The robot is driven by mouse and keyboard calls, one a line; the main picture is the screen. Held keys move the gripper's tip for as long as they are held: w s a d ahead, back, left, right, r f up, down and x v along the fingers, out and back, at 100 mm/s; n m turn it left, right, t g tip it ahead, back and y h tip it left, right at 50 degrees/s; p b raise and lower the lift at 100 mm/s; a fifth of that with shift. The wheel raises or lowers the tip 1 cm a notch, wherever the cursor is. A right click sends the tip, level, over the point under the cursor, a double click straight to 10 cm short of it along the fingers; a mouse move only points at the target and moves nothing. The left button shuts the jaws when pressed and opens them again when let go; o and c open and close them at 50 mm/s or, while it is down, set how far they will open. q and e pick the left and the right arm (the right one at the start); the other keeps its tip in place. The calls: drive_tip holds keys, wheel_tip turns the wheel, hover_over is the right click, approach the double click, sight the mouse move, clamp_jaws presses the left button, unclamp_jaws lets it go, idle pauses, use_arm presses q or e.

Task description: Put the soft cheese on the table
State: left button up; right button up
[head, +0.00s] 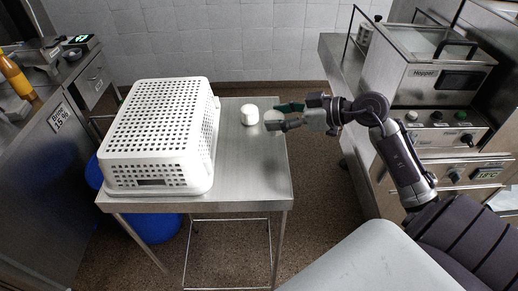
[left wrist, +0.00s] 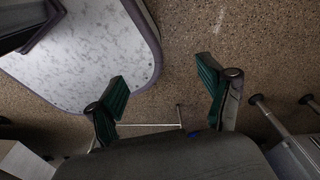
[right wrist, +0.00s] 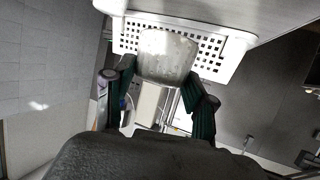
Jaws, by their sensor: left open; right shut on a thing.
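My right gripper (head: 276,115) reaches in from the right at the table's right edge. It is shut on a pale, roundish soft cheese (head: 273,115), partly hidden by the fingers. In the right wrist view the held cheese (right wrist: 167,57) is a whitish, mottled cylinder between the green-padded fingertips (right wrist: 160,82). I cannot tell how high the held cheese is above the tabletop. My left gripper (left wrist: 163,92) is open and empty, with floor below it.
A white perforated basket (head: 160,133) lies upside down on the table's left part. The table's front right part is clear. A blue bin (head: 155,226) stands below. A hopper machine (head: 440,80) stands on the right counter, and a bottle (head: 15,75) on the left one.

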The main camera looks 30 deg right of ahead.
drive_tip(key=a+f, duration=0.1)
drive_tip(key=s+a+f, duration=0.1)
drive_tip(key=a, duration=0.1)
drive_tip(key=a+f, duration=0.1)
drive_tip(key=a, duration=0.1)
drive_tip(key=shift+s+a+p, duration=0.2)
drive_tip(key=shift+s+p, duration=0.15)
drive_tip(key=shift+s+a+f, duration=0.3)
drive_tip(key=shift+a+f, duration=0.05)
drive_tip(key=shift+f, duration=0.05)
wheel_tip(320, 180, down, 4)
drive_tip(key=shift+r, duration=0.25)
use_arm(q)
drive_tip(key=shift+w+a+r, duration=0.2)
drive_tip(key=shift+w+r, duration=0.35)
drive_tip(key=shift+w, duration=0.05)
use_arm(e)
drive_tip(key=shift+f, duration=0.2)
use_arm(q)
drive_tip(key=shift+r, duration=0.1)
use_arm(e)
drive_tip(key=shift+f, duration=0.1)
drive_tip(key=o, duration=1.2)
use_arm(q)
drive_tip(key=shift+s, duration=0.1)
